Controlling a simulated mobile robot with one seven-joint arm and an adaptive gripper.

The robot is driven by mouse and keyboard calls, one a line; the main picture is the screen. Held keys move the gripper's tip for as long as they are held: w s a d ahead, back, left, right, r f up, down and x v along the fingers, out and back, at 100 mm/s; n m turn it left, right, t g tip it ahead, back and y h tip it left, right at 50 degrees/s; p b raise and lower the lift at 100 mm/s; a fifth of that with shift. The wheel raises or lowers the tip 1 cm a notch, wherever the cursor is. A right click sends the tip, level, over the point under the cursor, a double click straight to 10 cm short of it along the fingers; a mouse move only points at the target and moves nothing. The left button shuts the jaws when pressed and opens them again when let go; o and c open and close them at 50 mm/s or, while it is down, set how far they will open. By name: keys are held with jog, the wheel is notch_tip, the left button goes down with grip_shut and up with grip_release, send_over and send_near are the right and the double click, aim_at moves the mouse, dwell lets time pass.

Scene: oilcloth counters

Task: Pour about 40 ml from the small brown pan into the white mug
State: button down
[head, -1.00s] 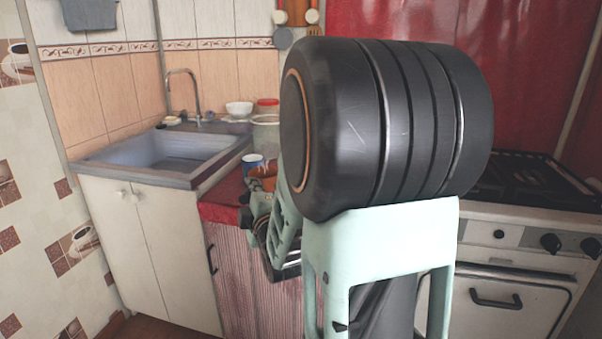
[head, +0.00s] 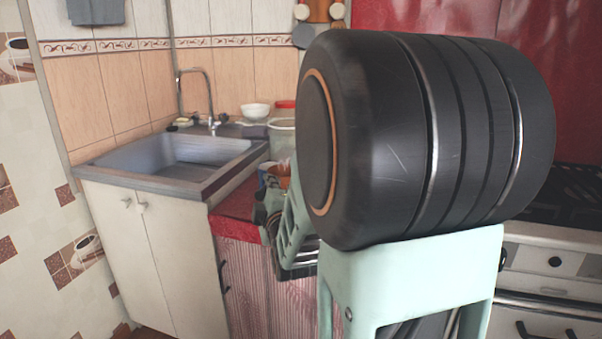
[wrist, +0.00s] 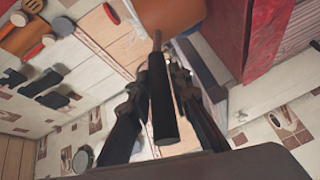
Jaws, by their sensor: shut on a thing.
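The small brown pan (wrist: 172,14) is at the top of the wrist view, with its dark handle (wrist: 161,105) running down between my fingers. My gripper (wrist: 157,78) is shut on this handle. In the head view a small part of the brown pan (head: 284,170) shows just left of my arm, over the red counter. A mug, white and blue (head: 263,174), shows as a sliver beside the pan, mostly hidden. I cannot tell the gap between pan and mug, nor what the pan contains.
The red counter (head: 237,210) lies between the sink (head: 180,160) and the stove (head: 545,265). A white bowl (head: 255,110) and a red-lidded container (head: 283,128) stand behind. My arm hides much of the counter.

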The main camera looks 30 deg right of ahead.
jog(key=shift+r, duration=0.2)
jog(key=r+p, duration=0.1)
jog(key=d+p, duration=0.1)
jog(key=p, duration=0.1)
jog(key=shift+s+r+m, duration=0.15)
jog(key=shift+r+m, duration=0.2)
jog(key=shift+m, duration=0.05)
jog(key=s+d+r+m+y+p, duration=0.1)
jog(key=d+r+m+p, duration=0.7)
jog(key=p, duration=1.6)
jog(key=s+d+m, duration=0.1)
jog(key=d, duration=0.2)
jog(key=shift+s+r+y+p, duration=0.25)
jog(key=shift+s+y+p, duration=0.05)
jog(key=shift+p, duration=0.05)
jog(key=shift+s+d+f+m+p, duration=0.1)
jog(key=shift+d+f+m+p, duration=0.1)
jog(key=shift+d+m+p, duration=0.3)
jog(key=shift+s+d+f+p, duration=0.1)
jog(key=shift+d+f+p, duration=0.05)
jog(key=shift+p, duration=0.3)
jog(key=shift+d+f+m, duration=0.1)
jog(key=shift+d+m, duration=0.05)
jog(key=shift+m, duration=0.15)
jog(key=shift+s+d+m+p, duration=0.1)
jog(key=shift+d+m+p, duration=0.3)
jog(key=shift+d+p, duration=0.25)
